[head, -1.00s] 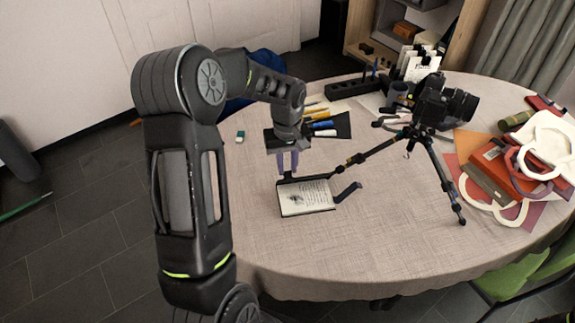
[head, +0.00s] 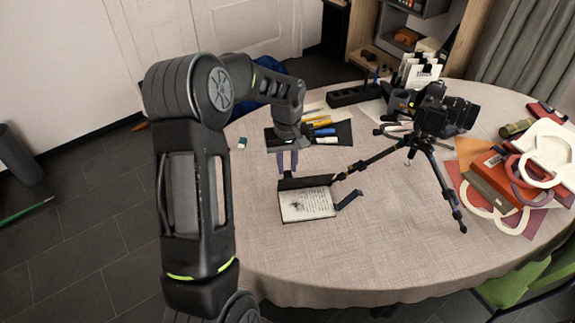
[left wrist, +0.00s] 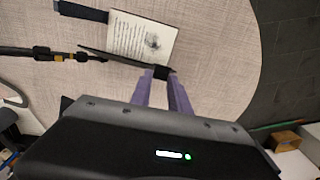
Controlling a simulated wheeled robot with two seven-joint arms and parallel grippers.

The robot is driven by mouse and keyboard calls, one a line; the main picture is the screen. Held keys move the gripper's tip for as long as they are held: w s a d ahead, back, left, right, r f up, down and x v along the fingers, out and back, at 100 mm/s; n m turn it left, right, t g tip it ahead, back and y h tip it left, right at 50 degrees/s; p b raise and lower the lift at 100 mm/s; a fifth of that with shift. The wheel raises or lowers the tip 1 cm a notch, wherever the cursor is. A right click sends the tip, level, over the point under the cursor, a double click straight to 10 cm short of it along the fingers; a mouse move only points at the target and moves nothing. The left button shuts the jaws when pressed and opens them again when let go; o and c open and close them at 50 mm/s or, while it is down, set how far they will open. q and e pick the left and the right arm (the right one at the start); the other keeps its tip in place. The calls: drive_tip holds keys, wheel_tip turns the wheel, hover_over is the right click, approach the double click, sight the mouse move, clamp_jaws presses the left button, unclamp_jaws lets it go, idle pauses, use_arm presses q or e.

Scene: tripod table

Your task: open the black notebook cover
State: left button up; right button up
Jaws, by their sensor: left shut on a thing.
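The black notebook (head: 307,204) lies on the table with a written and sketched page facing up. Its black cover (head: 304,182) stands raised along the page's far edge, seen nearly edge-on in the left wrist view (left wrist: 115,57). My left gripper (head: 288,171) is over the far left part of the notebook. In the left wrist view its purple fingers (left wrist: 162,76) are shut on the cover's corner. The page (left wrist: 140,38) also shows there. My right gripper is not in view.
A black tripod with a camera (head: 436,110) stands right of the notebook, one leg reaching close to the cover. A dark strap-like piece (head: 349,199) lies at the notebook's right. Pens on a black mat (head: 335,134) lie behind. The table's front (head: 350,260) is clear.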

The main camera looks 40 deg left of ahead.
use_arm(q)
drive_tip(key=shift+w+a+r, duration=0.2)
drive_tip(key=shift+w+a, duration=0.35)
drive_tip(key=shift+a, duration=0.1)
drive_tip(key=shift+w+a, duration=0.1)
drive_tip(key=shift+w+a, duration=0.55)
drive_tip(key=shift+a, duration=0.2)
drive_tip(key=shift+w+a+p, duration=0.3)
drive_tip(key=shift+w+a, duration=0.4)
drive_tip(key=shift+a, duration=0.1)
drive_tip(key=shift+f, duration=0.1)
